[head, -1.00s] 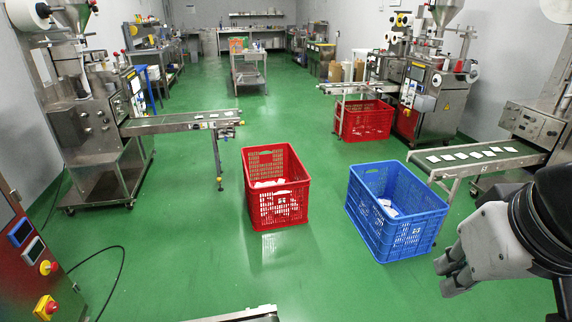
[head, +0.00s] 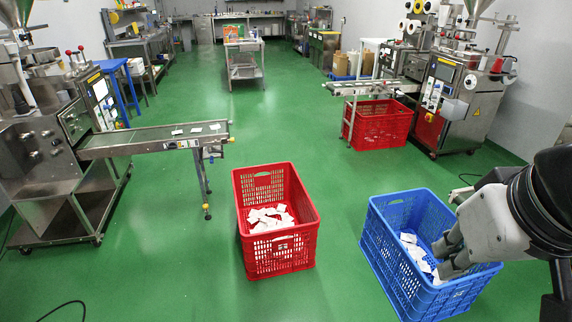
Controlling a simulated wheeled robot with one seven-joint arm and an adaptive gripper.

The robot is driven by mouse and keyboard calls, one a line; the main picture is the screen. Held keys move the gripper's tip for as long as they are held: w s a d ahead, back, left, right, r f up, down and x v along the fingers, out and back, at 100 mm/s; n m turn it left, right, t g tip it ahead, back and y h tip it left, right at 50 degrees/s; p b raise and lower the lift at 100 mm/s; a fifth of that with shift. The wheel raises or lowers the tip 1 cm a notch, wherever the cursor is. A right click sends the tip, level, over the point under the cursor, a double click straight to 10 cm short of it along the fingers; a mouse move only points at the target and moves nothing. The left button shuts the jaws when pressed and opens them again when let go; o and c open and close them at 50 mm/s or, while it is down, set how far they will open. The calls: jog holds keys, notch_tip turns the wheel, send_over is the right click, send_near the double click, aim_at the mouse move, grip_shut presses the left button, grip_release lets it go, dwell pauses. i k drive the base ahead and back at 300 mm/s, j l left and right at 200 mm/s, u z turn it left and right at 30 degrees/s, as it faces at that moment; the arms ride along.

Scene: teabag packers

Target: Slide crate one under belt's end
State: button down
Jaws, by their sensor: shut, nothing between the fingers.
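A red crate (head: 279,260) stands on the floor in the middle, with several white teabag packets inside. The left belt (head: 150,141) ends behind and to the left of it; floor shows between the crate and the belt's leg. A blue crate (head: 376,247) with white packets stands to the right. Another red crate (head: 384,126) sits by the end of the back right belt (head: 375,86). I cannot read which crate is number one. My gripper (head: 441,262) is shut and empty. It overlaps the blue crate in the view; contact cannot be told.
The left packing machine (head: 45,150) stands at the left wall and another machine (head: 455,95) at the back right. A steel table (head: 244,62) stands far back. The green floor (head: 160,255) is free left of the middle crate and down the central aisle.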

aim_at(272, 216)
jog(key=i+l+u, duration=0.1)
jog(key=i+u, duration=0.3)
jog(key=i, duration=0.15)
jog(key=i+l+u, duration=0.2)
jog(key=i+u, duration=0.35)
jog(key=u, duration=0.55)
